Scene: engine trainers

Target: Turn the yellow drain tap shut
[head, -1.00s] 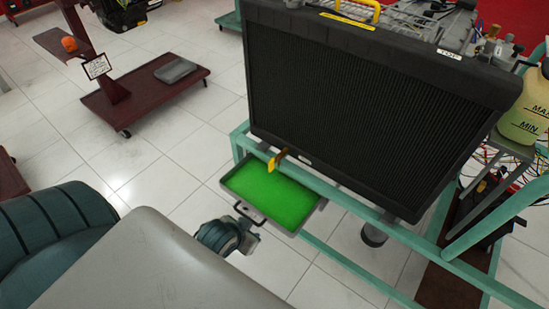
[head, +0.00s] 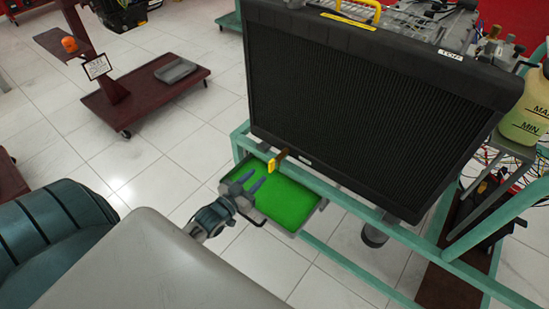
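The yellow drain tap (head: 271,166) hangs at the lower left of the black radiator (head: 360,110), on a brownish stub above the green-filled drain tray (head: 290,199). My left gripper (head: 251,183) reaches up over the near left part of the tray. Its two grey fingers are spread apart with nothing between them. The fingertips point toward the tap, a little left of and below it in the picture, and appear apart from it. My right gripper is not in the view.
A teal frame (head: 332,192) carries the radiator, with a rail close behind the tap. A coolant bottle (head: 527,112) stands at right. A maroon trolley (head: 146,90) stands at the back left.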

